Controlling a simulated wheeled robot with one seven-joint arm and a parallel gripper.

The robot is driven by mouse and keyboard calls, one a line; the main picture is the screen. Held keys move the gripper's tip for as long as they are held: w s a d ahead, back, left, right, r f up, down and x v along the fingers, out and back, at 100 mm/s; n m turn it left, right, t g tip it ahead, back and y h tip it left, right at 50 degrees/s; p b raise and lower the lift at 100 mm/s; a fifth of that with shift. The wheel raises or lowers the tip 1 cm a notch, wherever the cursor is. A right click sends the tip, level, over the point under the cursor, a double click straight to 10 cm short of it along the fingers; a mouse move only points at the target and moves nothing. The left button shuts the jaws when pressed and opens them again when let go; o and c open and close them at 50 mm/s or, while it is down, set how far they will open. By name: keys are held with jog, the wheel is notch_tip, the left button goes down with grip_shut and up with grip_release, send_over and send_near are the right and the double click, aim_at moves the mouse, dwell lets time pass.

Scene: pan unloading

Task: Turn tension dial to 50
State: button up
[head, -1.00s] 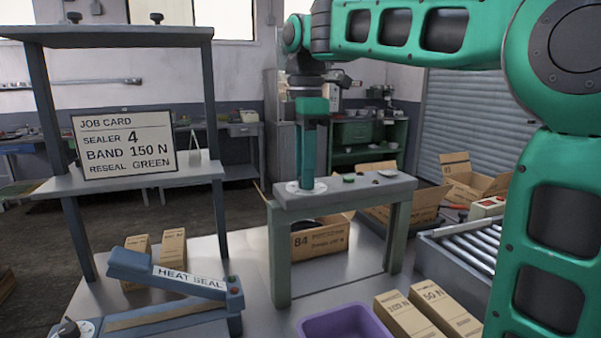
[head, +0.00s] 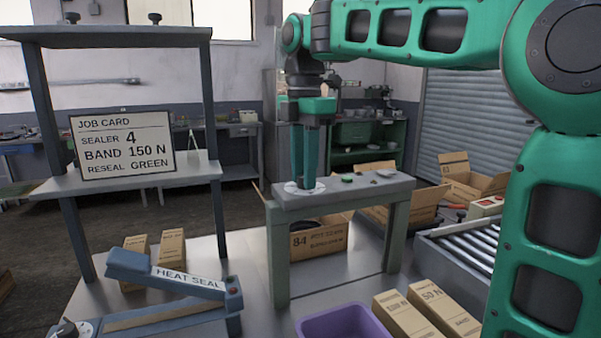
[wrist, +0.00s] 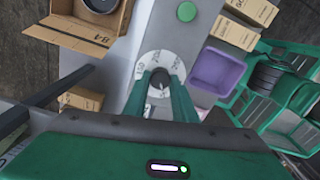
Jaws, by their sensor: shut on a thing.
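The tension dial (head: 291,188) is a white disc with dark markings on the left end of the raised grey bench. It also shows in the wrist view (wrist: 160,58), with numbers around its rim, some upside down or partly covered. My gripper (head: 306,185) points straight down over the dial. In the wrist view my gripper (wrist: 159,80) has its fingers closed around the small dark knob (wrist: 157,86) at the disc's centre. The fingers hide most of the knob and the lower part of the scale, so I cannot read its setting.
A green button (head: 347,178) sits on the bench (head: 345,192) right of the dial. A job card (head: 124,145) reads "BAND 150 N". A heat sealer (head: 170,290) with its own dial (head: 72,328) stands front left. A purple bin (head: 342,322) and boxes (head: 445,308) stand in front.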

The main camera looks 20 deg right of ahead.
jog(key=shift+w+r, duration=0.15)
jog(key=o, duration=1)
jog(key=shift+o, duration=0.2)
notch_tip(320, 180, up, 11)
jog(key=shift+f, duration=0.2)
